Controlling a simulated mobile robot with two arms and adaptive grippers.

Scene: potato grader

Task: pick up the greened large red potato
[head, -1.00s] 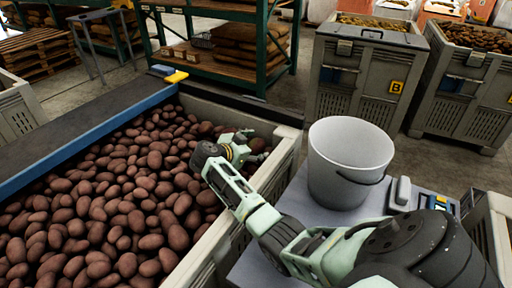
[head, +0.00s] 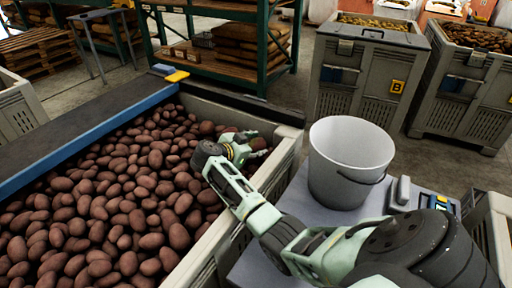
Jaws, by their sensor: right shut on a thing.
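My right gripper (head: 256,144) is at the far right corner of the crate of red potatoes, low over the heap and close to the crate's right wall. Its fingers are shut on a red potato (head: 258,144), partly hidden by the fingers and small in the view. I cannot make out any green on it. Many other red-brown potatoes (head: 120,215) fill the crate (head: 278,166) to the left of my right arm. My left gripper is not in view.
A white bucket (head: 345,165) stands on a grey table (head: 292,204) to the right of the crate, with a small device (head: 403,191) beside it. A dark conveyor with a blue edge (head: 85,140) borders the crate's far left. Large bins (head: 362,85) stand behind.

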